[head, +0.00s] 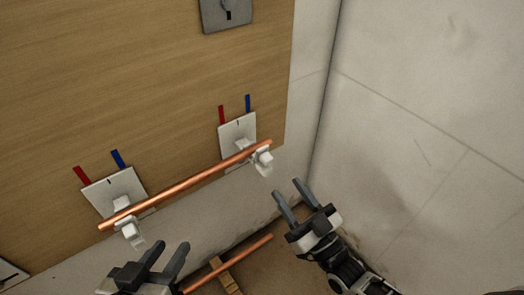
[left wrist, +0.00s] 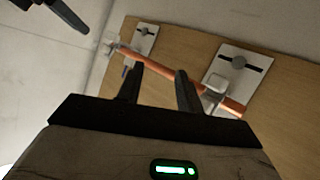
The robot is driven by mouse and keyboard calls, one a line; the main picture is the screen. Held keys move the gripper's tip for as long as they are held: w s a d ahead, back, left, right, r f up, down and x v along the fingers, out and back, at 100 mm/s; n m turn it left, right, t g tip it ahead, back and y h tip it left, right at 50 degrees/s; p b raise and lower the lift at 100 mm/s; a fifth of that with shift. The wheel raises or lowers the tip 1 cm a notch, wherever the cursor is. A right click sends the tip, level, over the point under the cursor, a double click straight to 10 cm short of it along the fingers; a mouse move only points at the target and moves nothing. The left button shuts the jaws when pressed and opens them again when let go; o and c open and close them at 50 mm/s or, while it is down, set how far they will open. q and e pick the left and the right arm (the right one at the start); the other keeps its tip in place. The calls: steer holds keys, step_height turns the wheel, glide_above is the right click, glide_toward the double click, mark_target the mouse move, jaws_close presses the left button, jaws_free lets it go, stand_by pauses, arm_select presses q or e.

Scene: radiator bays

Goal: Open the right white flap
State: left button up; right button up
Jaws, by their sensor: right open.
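The right white flap (head: 264,168) is on the right bracket, at the right end of a copper pipe (head: 185,185). It juts down and outward below the pipe; I cannot tell whether it is latched. A similar left white flap (head: 132,234) is at the pipe's left end. My right gripper (head: 287,188) is open and empty, below and right of the right flap, apart from it. My left gripper (head: 169,246) is open and empty, below and right of the left flap. In the left wrist view its fingers (left wrist: 158,74) stand apart before the pipe (left wrist: 160,72).
The brackets sit on white plates, right (head: 237,130) and left (head: 113,190), on a wooden panel (head: 150,80), with red and blue strips above. A grey plate (head: 225,14) is higher up. A bare wall (head: 430,110) stands right. Another copper pipe (head: 240,257) lies low, near a wooden block (head: 227,278).

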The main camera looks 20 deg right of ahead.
mark_target(263, 152)
steer(key=b+x, duration=0.1)
steer(key=x, duration=0.9)
steer(key=shift+w, duration=0.1)
steer(key=shift+w+a+r, duration=0.15)
steer(key=shift+w+a, duration=0.05)
steer(key=shift+w, duration=0.3)
arm_select(q)
steer(key=shift+d+r+t+h, duration=0.15)
steer(key=shift+r+t+h, duration=0.15)
steer(key=shift+r, duration=0.35)
